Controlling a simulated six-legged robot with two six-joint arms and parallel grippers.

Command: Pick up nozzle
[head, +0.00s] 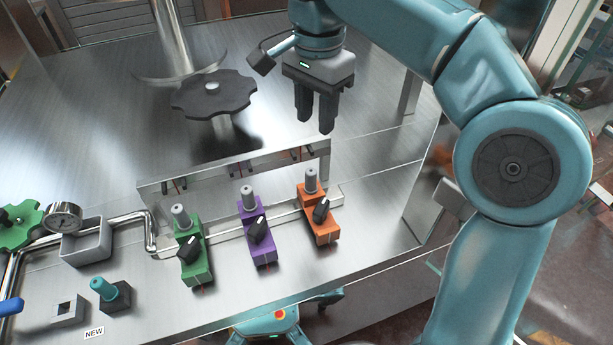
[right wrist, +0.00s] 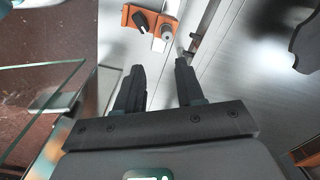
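Grey nozzles stand upright on three valve blocks: one nozzle (head: 180,215) on the green block (head: 196,262), one (head: 247,196) on the purple block (head: 264,247), one (head: 311,181) on the orange block (head: 322,229). A teal nozzle (head: 121,291) stands in a dark block (head: 115,300) beside the "NEW" label. My right gripper (head: 315,122) is open and empty, pointing down above the steel table behind the orange block. The right wrist view shows its fingers apart (right wrist: 160,68), with the orange block (right wrist: 150,28) and its nozzle (right wrist: 167,32) beyond. My left gripper is not in view.
A black handwheel (head: 213,95) stands left of my right gripper. A low metal rail (head: 235,165) runs behind the blocks. At the left are a pressure gauge (head: 65,217), a grey open box (head: 87,243), a green handwheel (head: 17,225) and a small socket block (head: 68,311).

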